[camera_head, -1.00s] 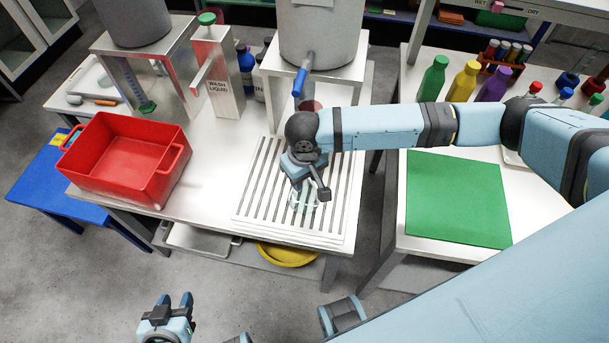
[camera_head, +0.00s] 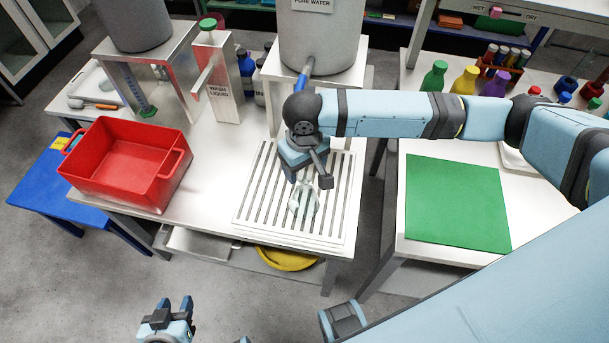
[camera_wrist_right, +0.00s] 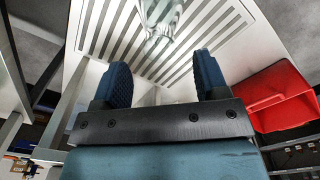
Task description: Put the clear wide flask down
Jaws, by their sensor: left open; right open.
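The clear wide flask (camera_head: 303,200) sits on the slatted white draining rack (camera_head: 246,208), near the rack's front half. My right gripper (camera_head: 298,174) is just behind and above it in the head view, and its fingers are mostly hidden there by the wrist. In the right wrist view the two blue fingers of this gripper (camera_wrist_right: 163,77) are apart with nothing between them. The flask (camera_wrist_right: 160,18) shows beyond the fingertips, near the top edge, clear of both. My left gripper (camera_head: 175,306) is open and empty, low in front of the table.
A red bin (camera_head: 122,165) stands left of the rack, and a grey tank with a blue tap (camera_head: 303,78) is behind it. A wash liquid dispenser (camera_head: 221,85) stands at back left. A green mat (camera_head: 457,205) lies bare on the right table.

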